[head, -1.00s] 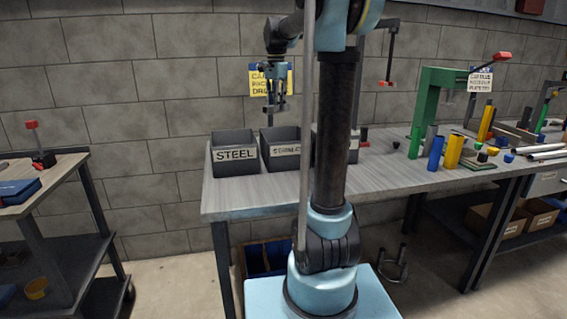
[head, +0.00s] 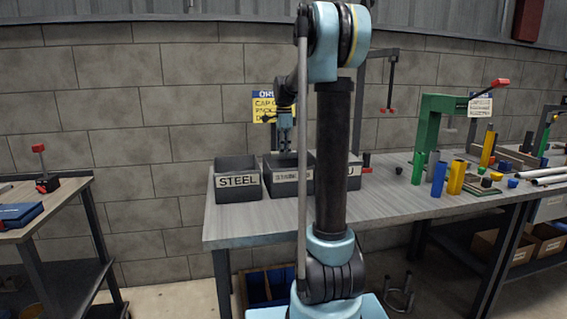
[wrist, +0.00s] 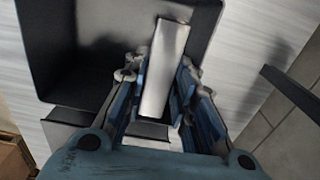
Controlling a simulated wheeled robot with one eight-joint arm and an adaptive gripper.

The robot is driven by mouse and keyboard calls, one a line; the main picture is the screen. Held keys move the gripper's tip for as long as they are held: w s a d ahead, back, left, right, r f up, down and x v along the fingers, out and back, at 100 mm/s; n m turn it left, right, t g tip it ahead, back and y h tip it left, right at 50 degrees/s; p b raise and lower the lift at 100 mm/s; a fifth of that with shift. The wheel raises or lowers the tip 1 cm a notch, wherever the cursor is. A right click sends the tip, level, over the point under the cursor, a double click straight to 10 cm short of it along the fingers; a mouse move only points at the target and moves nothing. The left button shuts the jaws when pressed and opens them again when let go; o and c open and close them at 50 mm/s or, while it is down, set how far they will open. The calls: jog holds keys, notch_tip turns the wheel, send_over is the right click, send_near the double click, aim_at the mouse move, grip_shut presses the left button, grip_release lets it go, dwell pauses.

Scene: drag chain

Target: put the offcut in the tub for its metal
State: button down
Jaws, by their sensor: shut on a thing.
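The offcut (wrist: 165,70) is a flat, pale silvery metal strip. My gripper (wrist: 160,85) is shut on it, with one end pointing out past the fingers, over a dark tub (wrist: 58,60) in the wrist view. In the head view my gripper (head: 285,150) hangs at the middle tub (head: 287,188), whose label looks like STAINLESS but is small. The offcut cannot be made out there. The left tub (head: 238,187) reads STEEL. The right tub (head: 354,176) is partly hidden by my arm; only a final U of its label shows.
The tubs stand on a grey workbench (head: 400,208) against a block wall. A green press frame (head: 428,130) and blue and yellow cylinders (head: 456,177) stand to the right. A side table (head: 60,200) is at far left. Bare bench lies in front of the tubs.

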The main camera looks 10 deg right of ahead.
jog(key=shift+f, duration=2.05)
jog(key=shift+f, duration=0.6)
jog(key=c, duration=1.6)
grip_release()
notch_tip(320, 180, up, 13)
jog(key=shift+r, duration=0.15)
